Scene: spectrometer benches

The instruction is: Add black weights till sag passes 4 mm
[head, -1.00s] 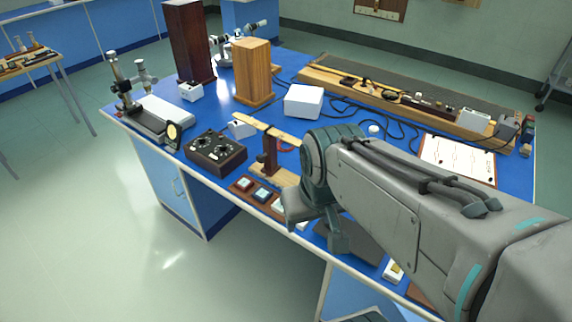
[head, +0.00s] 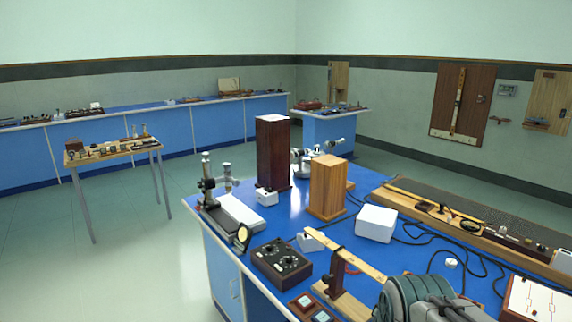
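A wooden strip (head: 345,255) lies along the near part of the blue bench (head: 218,262), carried on a dark upright post (head: 337,275) above a wooden base (head: 345,300). A small white block (head: 310,243) is at its left end. A round dial gauge (head: 242,236) stands to the left, near the bench edge. I cannot pick out any black weights. My arm covers the bottom right of the picture, in front of the strip's right end. My gripper is out of the frame, so its hold is hidden.
Behind are a white box (head: 376,223), a wooden block (head: 327,187) and a tall dark box (head: 272,152). Black cables run across the right side. A small table (head: 112,152) stands apart at left, with open floor between.

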